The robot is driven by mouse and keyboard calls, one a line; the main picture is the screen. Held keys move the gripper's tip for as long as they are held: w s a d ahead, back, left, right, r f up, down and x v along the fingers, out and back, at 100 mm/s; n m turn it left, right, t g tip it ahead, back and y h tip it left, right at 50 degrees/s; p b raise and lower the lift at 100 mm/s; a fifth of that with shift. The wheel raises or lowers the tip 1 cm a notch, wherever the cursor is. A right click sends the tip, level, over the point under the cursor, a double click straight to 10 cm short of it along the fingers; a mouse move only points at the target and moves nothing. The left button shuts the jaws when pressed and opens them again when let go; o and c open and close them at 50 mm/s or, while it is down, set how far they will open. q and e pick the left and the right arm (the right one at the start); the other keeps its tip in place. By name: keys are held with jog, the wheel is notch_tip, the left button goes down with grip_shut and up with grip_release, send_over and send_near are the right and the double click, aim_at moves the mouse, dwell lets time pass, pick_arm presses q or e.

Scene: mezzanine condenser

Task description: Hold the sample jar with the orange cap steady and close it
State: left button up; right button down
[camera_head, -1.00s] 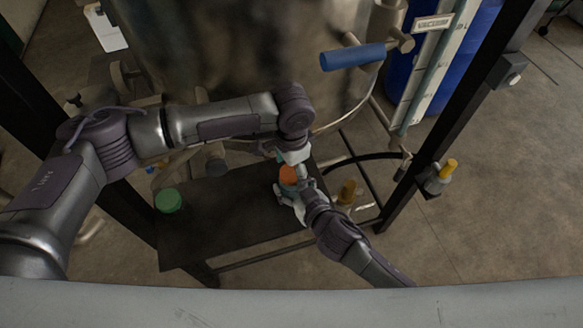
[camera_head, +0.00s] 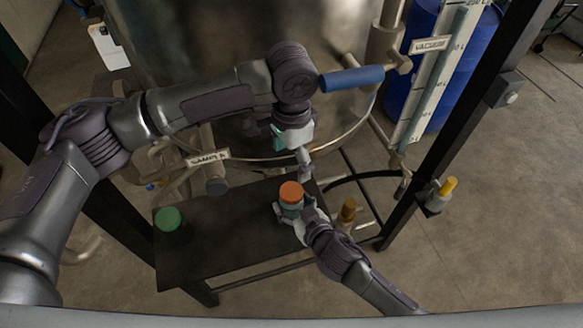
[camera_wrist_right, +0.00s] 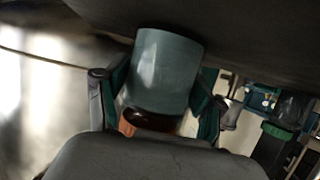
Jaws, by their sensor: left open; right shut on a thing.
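The sample jar stands on the dark table with its orange cap (camera_head: 291,192) on top. My right gripper (camera_head: 291,216) is shut around the jar's body from the front right. In the right wrist view the jar's grey-blue body (camera_wrist_right: 166,70) sits between the two fingers, with brown glass below it. The orange cap (camera_wrist_right: 126,122) shows there only partly, behind the gripper's body. My left gripper (camera_head: 291,153) is open and empty above and behind the cap, apart from it. Whether the cap is fully tight cannot be told.
A green-capped jar (camera_head: 169,221) stands at the table's left end. The dark table (camera_head: 225,235) is bare between the jars. A large steel vessel (camera_head: 200,70) with a blue-handled lever (camera_head: 352,78) rises behind. A yellow-topped bottle (camera_head: 441,193) hangs on the right post.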

dwell(0.3)
jog(key=shift+c, duration=0.3)
grip_release()
jog(key=v, duration=1.2)
jog(key=shift+s+a, duration=0.1)
